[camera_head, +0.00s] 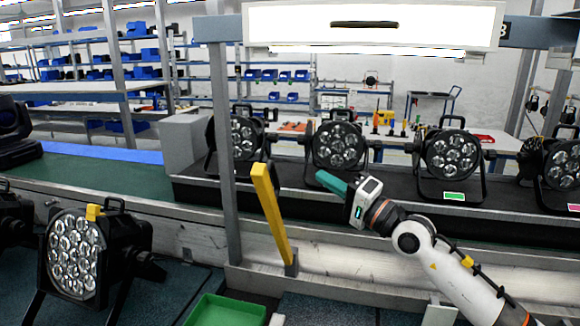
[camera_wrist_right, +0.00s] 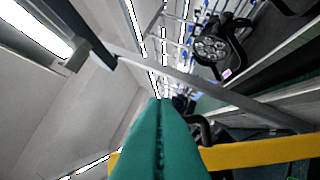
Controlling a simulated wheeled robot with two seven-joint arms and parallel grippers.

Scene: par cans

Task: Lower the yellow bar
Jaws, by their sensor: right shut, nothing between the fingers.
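The yellow bar (camera_head: 271,215) stands nearly upright in the head view, its top leaning a little left. Its lower end sits in a grey bracket (camera_head: 291,264) beside the grey post. My right gripper (camera_head: 321,177) has teal fingers, closed together and empty. They point left towards the upper part of the bar, with a gap to its right in the picture. In the right wrist view the closed fingers (camera_wrist_right: 158,105) fill the lower middle, and the yellow bar (camera_wrist_right: 262,152) runs across behind them, partly hidden. My left gripper is in neither view.
Several black par cans (camera_head: 338,146) stand on the conveyor behind the bar. Another par can (camera_head: 76,254) is at the front left. A green tray (camera_head: 226,311) lies below the bar. A grey post (camera_head: 222,150) rises just left of the bar.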

